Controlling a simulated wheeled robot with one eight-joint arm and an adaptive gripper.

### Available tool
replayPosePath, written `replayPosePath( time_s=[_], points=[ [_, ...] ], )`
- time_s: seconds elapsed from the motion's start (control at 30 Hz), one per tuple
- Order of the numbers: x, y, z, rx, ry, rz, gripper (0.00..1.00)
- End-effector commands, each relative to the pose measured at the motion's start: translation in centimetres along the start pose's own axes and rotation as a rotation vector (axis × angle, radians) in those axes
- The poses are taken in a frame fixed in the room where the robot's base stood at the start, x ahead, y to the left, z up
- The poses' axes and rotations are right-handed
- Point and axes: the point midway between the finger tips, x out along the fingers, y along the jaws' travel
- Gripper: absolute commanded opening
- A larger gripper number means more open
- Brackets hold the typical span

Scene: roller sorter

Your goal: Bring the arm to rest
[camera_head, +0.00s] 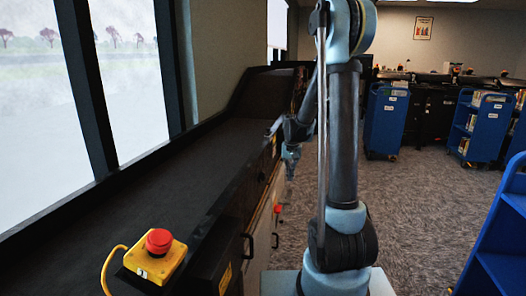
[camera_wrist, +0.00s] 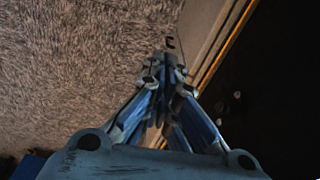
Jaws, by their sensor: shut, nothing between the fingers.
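My arm stands upright in the middle of the head view, and its far part reaches out beyond the column beside the conveyor. My gripper (camera_head: 291,165) hangs low next to the conveyor's side, partly hidden by my own arm. In the wrist view my gripper (camera_wrist: 166,70) points down over the carpet with its fingers together and nothing between them. It is apart from the conveyor's side panel.
A dark conveyor (camera_head: 150,180) runs along the windows at left. A yellow box with a red stop button (camera_head: 158,241) sits at its near end. Blue book carts (camera_head: 386,122) stand at the back, and another blue cart (camera_head: 500,240) is close at right. Carpet (camera_head: 420,210) between is clear.

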Motion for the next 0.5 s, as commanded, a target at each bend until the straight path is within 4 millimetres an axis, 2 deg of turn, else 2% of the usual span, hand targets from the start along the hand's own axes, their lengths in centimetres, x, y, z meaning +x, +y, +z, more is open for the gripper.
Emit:
replayPosePath(
  time_s=[0.2, 0.5],
  points=[
    [-3.8, 2.0, 4.0, -0.020, 0.011, -0.004, 0.00],
    [-7.5, 4.5, 9.8, -0.051, 0.025, -0.007, 0.00]
  ],
)
